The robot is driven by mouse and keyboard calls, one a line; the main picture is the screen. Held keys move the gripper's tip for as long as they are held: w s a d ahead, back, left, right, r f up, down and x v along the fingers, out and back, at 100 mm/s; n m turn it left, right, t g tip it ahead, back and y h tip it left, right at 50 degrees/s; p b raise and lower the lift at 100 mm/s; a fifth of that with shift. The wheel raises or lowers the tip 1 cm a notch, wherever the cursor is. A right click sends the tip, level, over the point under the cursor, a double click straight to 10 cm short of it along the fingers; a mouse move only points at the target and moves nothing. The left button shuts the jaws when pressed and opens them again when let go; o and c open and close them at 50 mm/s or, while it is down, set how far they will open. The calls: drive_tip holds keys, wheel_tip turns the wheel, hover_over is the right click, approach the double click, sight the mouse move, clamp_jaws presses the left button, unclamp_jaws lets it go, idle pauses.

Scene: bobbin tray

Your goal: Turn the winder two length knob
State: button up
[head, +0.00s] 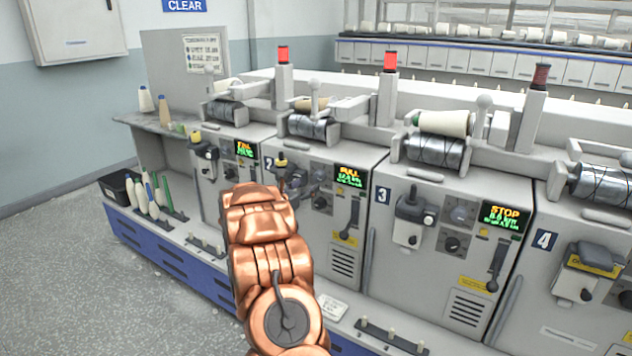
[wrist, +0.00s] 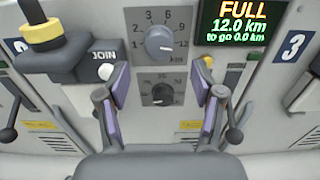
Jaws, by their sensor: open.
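The length knob (wrist: 159,43) of winder two is a grey dial with a km scale from 1 to 12 around it, high in the middle of the wrist view. A small black knob (wrist: 160,93) with its own scale sits directly below it. My gripper (wrist: 166,92) is open and empty, its purple-padded fingers framing the black knob in the picture, with the length knob above the fingertips. In the head view my gripper (head: 300,186) is in front of winder two's panel (head: 345,225) and partly hides its controls.
Winder two's display (wrist: 237,22) reads FULL, 12.0 km, to go 0.0 km. A JOIN unit (wrist: 90,62) with a yellow-topped part juts out at left. A lever (wrist: 236,125) stands at right. Winder three (head: 440,250) shows STOP.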

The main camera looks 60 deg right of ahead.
sight(317, 178)
drive_tip(key=shift+w+d+p, duration=0.2)
drive_tip(key=shift+d+p, duration=0.45)
drive_tip(key=shift+d, duration=2.85)
drive_tip(key=c, duration=1.1)
